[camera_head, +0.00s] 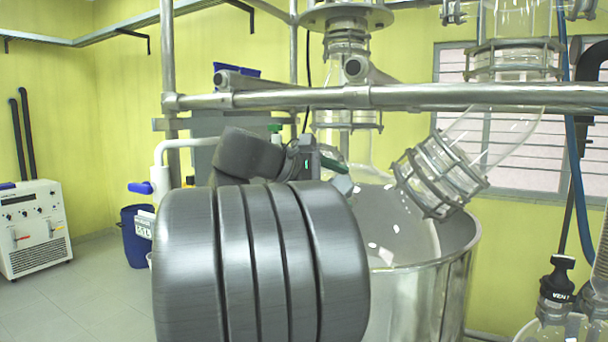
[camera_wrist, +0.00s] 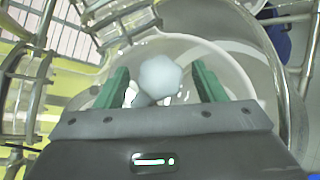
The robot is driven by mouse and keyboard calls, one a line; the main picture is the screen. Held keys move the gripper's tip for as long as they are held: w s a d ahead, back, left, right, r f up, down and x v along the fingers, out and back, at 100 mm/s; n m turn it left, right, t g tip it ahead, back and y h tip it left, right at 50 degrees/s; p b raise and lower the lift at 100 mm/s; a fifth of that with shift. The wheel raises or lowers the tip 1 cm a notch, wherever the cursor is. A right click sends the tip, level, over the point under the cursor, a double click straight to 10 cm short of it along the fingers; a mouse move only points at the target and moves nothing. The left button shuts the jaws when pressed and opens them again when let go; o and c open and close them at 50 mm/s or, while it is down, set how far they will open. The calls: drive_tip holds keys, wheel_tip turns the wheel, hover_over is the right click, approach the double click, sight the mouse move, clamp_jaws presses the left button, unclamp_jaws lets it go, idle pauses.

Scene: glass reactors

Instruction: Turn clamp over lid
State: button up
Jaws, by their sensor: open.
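My gripper (camera_wrist: 161,78) is open in the wrist view, with a green finger on each side of a pale grey, many-sided knob (camera_wrist: 160,75). The knob looks like the handle of the clamp. It lies between the fingers, and I cannot tell whether either finger touches it. A pale curved rim (camera_wrist: 238,72), possibly the lid's, arcs behind the knob. In the head view my gripper (camera_head: 334,166) is above the reactor's near left side, with the pale knob (camera_head: 342,185) beside its green finger. My arm hides much of the clamp and lid there.
A large reactor vessel (camera_head: 425,295) stands below right of my gripper. A horizontal metal bar (camera_head: 430,96) crosses above my arm. A slanted glass pipe with a metal flange (camera_head: 440,175) is close on the right. Open floor (camera_head: 85,310) lies at left, near a white control unit (camera_head: 33,228).

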sight(350, 188)
drive_tip(key=v, duration=1)
drive_tip(key=shift+a+b, duration=0.3)
drive_tip(key=shift+s, duration=0.1)
drive_tip(key=p+x, duration=0.1)
drive_tip(key=x, duration=1.2)
drive_tip(key=shift+d, duration=0.45)
drive_tip(key=shift+a, duration=0.15)
